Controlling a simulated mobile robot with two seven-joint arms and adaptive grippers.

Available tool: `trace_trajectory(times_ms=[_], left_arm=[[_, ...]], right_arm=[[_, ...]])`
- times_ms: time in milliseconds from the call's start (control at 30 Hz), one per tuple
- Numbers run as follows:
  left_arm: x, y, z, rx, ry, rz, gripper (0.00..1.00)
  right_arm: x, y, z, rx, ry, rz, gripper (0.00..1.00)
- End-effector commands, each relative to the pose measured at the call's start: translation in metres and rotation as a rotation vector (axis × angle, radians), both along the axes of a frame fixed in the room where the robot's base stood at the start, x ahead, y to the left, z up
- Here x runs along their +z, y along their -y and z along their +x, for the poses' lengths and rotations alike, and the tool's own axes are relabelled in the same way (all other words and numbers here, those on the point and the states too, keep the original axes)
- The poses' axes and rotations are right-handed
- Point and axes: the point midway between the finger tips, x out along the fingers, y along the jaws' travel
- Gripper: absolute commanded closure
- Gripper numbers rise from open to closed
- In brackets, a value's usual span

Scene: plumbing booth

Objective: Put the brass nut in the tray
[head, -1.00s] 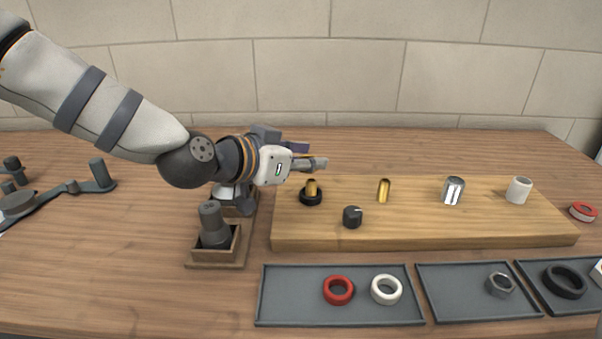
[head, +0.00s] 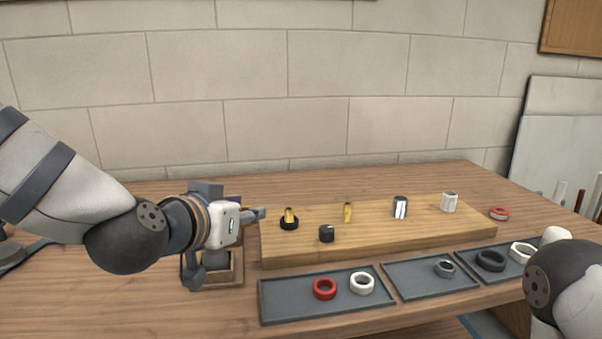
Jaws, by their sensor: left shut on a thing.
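My left gripper (head: 262,213) reaches in from the left and points right, beside the left end of the wooden board. It is shut. Only a small yellowish sliver shows at its fingers; I take it for the brass nut, which is otherwise hidden. Three dark grey trays lie in front of the board: the left one (head: 283,309) holds a red ring (head: 324,289) and a white ring (head: 362,283). The middle tray (head: 425,287) holds a grey hex nut (head: 445,268). The right tray (head: 511,265) holds a black ring (head: 490,261) and a white ring. My right gripper is out of view.
The wooden board (head: 380,241) carries a brass stub with a black ring (head: 289,221), a bare brass stub (head: 348,212), a black knob (head: 326,234), a chrome piece (head: 400,207) and a white piece (head: 449,202). A wooden box (head: 224,275) stands under my left wrist. My right arm covers the right corner.

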Motion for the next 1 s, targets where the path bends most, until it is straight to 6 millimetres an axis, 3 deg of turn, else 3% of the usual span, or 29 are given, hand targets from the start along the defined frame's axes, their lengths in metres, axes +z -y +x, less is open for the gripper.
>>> trace_trajectory(times_ms=[100,233,367,500,633,767,1000], left_arm=[[-0.023,-0.023,-0.026,0.126,-0.007,-0.003,0.99],[-0.031,-0.037,-0.04,0.194,0.0,-0.002,0.99],[-0.016,-0.023,-0.021,0.127,0.012,0.001,0.99],[0.012,0.005,0.011,-0.039,0.012,0.0,0.99],[0.035,0.018,0.031,-0.178,0.009,-0.004,0.99],[0.044,0.021,0.038,-0.245,0.004,-0.004,0.99],[0.045,0.021,0.038,-0.254,0.003,-0.003,0.99]], right_arm=[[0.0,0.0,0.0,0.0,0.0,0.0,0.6],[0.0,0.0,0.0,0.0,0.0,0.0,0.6],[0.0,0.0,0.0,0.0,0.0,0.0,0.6],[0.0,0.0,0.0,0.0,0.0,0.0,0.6],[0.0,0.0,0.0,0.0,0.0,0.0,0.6],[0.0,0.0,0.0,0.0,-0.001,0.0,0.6],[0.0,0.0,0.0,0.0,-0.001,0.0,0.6]])
